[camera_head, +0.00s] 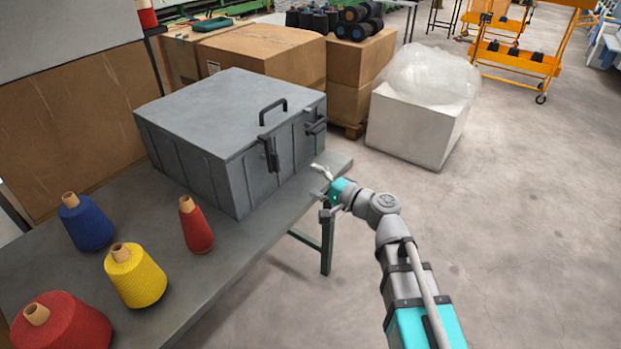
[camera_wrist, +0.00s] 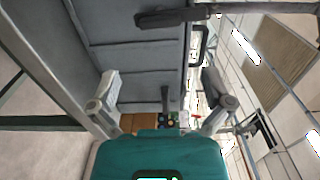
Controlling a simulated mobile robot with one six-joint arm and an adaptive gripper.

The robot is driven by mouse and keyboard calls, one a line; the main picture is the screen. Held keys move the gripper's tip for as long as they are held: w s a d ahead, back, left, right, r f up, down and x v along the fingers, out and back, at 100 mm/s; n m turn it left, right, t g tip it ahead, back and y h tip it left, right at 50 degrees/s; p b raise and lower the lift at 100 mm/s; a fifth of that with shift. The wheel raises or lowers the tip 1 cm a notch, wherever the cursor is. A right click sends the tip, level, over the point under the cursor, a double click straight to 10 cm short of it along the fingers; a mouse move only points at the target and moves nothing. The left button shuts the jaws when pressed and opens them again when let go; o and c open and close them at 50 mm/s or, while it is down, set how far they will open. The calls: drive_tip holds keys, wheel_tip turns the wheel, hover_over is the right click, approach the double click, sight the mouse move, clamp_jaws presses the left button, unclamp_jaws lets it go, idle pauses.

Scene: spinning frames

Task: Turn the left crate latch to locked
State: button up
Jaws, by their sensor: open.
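The grey crate (camera_head: 190,130) stands on the table with its lid down. The left latch (camera_head: 271,155) is dark, on the front face, with its lever upright along the face. The right latch (camera_head: 316,125) lies more sideways. My gripper (camera_head: 321,171) is in front of the crate's right part, apart from both latches. In the wrist view my gripper (camera_wrist: 160,82) has its fingers wide apart and empty.
A lid handle (camera_head: 272,110) stands above the latches. The table (camera_head: 215,272) holds blue (camera_head: 86,225), yellow (camera_head: 135,277) and red (camera_head: 196,227) yarn cones left of the crate.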

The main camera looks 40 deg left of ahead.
drive_tip(key=shift+w+a+f, duration=0.1)
drive_tip(key=shift+w+a, duration=0.05)
drive_tip(key=shift+w, duration=0.15)
drive_tip(key=c, duration=0.5)
drive_tip(key=shift+n+g, duration=0.8)
drive_tip(key=shift+g, duration=0.1)
drive_tip(key=w, duration=0.1)
drive_tip(key=w+a+f+b, duration=0.1)
drive_tip(key=w, duration=0.1)
drive_tip(key=w+b, duration=0.1)
drive_tip(key=shift+w+a+f, duration=0.2)
drive_tip(key=shift+a+f, duration=0.1)
drive_tip(key=shift+f, duration=0.1)
drive_tip(key=c, duration=0.9)
drive_tip(key=w, duration=0.1)
drive_tip(key=w+n+g, duration=0.1)
drive_tip(key=w+f+b, duration=0.1)
drive_tip(key=shift+w+a+f+g+h, duration=0.1)
drive_tip(key=shift+w+a+g+h, duration=0.2)
drive_tip(key=shift+w+g, duration=0.1)
drive_tip(key=shift+w+d+f+n+g, duration=0.15)
drive_tip(key=shift+w+n+g, duration=0.2)
drive_tip(key=shift+n, duration=0.15)
